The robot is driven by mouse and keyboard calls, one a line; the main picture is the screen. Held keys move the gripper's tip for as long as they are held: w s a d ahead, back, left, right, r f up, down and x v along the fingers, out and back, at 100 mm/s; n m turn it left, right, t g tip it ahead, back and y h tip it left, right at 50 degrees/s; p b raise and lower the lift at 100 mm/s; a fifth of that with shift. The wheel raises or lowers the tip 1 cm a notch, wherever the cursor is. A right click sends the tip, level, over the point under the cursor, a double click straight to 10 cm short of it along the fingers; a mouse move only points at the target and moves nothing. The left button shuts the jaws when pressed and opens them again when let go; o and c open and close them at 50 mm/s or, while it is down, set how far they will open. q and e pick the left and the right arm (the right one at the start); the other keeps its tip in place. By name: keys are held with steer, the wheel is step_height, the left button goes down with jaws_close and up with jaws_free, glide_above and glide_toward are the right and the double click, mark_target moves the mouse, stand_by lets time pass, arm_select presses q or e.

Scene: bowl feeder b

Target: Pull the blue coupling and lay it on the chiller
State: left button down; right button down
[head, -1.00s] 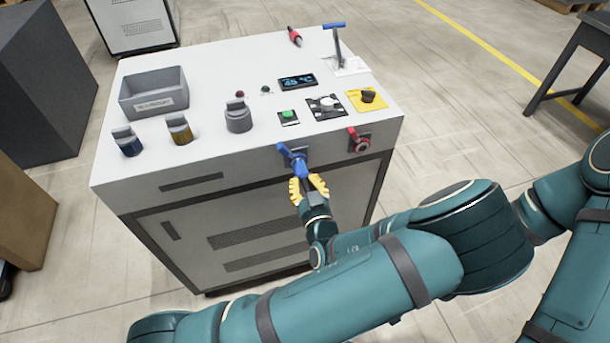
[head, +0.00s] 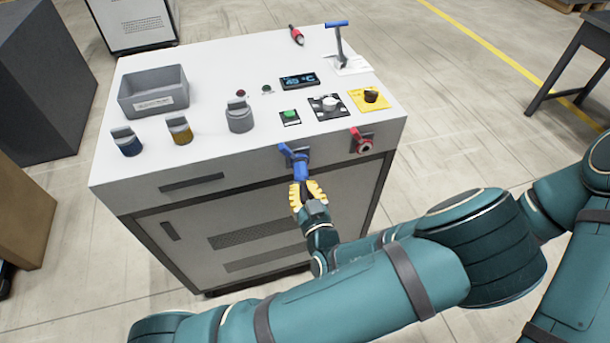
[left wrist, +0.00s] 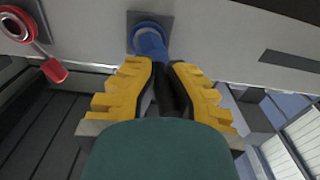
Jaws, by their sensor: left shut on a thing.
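The blue coupling (head: 300,170) is at the blue-collared port (head: 292,151) on the front face of the chiller (head: 235,160). In the left wrist view the blue collar (left wrist: 150,42) sits against a grey plate, with a dark part running back between the fingers. My left gripper (head: 307,192), with yellow fingertips, is shut on the coupling just in front of the chiller face. It also shows in the left wrist view (left wrist: 170,92). Whether the coupling is still seated or slightly out cannot be told. My right gripper is not in view.
A red port (head: 362,143) is just right of the blue one. The chiller top holds a grey bin (head: 153,92), several caps and knobs, a display (head: 299,80), a blue-handled lever (head: 338,42) and a red-and-black connector (head: 296,35). Bare top lies around the connector.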

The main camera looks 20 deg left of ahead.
arm_select(q)
steer(key=shift+s+a+f, duration=0.1)
steer(key=shift+s+a, duration=0.1)
steer(key=shift+s, duration=0.05)
steer(key=shift+s+d, duration=0.35)
steer(key=shift+s, duration=0.1)
steer(key=shift+s+d, duration=0.35)
steer(key=shift+s, duration=0.2)
steer(key=shift+v, duration=1.8)
steer(key=shift+w+d, duration=0.1)
steer(key=shift+d, duration=0.05)
